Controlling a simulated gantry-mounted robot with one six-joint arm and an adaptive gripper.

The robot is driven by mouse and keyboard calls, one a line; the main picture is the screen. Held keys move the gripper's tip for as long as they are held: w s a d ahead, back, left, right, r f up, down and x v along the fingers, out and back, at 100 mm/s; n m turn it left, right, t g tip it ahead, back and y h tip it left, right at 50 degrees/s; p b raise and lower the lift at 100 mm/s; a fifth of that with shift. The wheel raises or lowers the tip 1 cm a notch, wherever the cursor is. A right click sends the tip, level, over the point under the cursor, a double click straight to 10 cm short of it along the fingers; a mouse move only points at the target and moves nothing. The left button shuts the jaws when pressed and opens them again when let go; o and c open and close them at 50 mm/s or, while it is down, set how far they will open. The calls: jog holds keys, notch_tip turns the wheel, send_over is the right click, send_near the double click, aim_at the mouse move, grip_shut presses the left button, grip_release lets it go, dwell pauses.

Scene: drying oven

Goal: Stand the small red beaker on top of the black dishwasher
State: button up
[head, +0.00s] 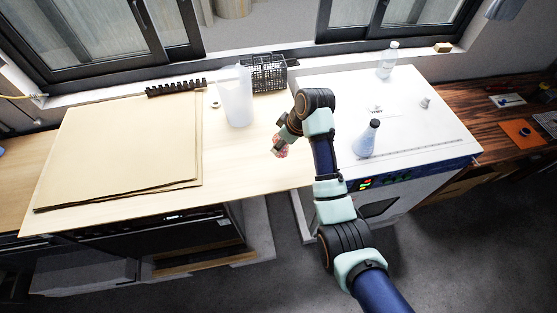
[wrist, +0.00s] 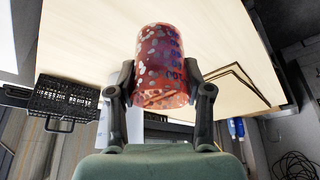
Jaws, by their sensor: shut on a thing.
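The small red beaker (wrist: 162,50) is a speckled, see-through red cylinder with dark markings. It sits between the two dark fingers of my gripper (wrist: 160,85), which is shut on it. In the head view the beaker (head: 282,151) shows small and partly hidden at the tip of my gripper (head: 280,146), over the right part of the light wood top. Whether it touches the wood cannot be told. The black dishwasher (head: 150,236) has its dark front below the wood top (head: 240,165), at the lower left.
Brown sheets (head: 120,150) cover the left of the wood top. A white pitcher (head: 236,100), a black basket (head: 266,74) and a black rack (head: 175,88) stand at the back. The white oven (head: 410,120) on the right carries bottles. The wood's front middle is clear.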

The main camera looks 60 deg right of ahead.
notch_tip(320, 180, down, 11)
jog(key=shift+r+b, duration=0.15)
jog(key=shift+b, duration=0.35)
jog(key=o, duration=1.2)
jog(key=shift+c, duration=0.2)
jog(key=p+v, duration=0.1)
jog(key=v, duration=1.1)
jog(key=shift+p, duration=0.4)
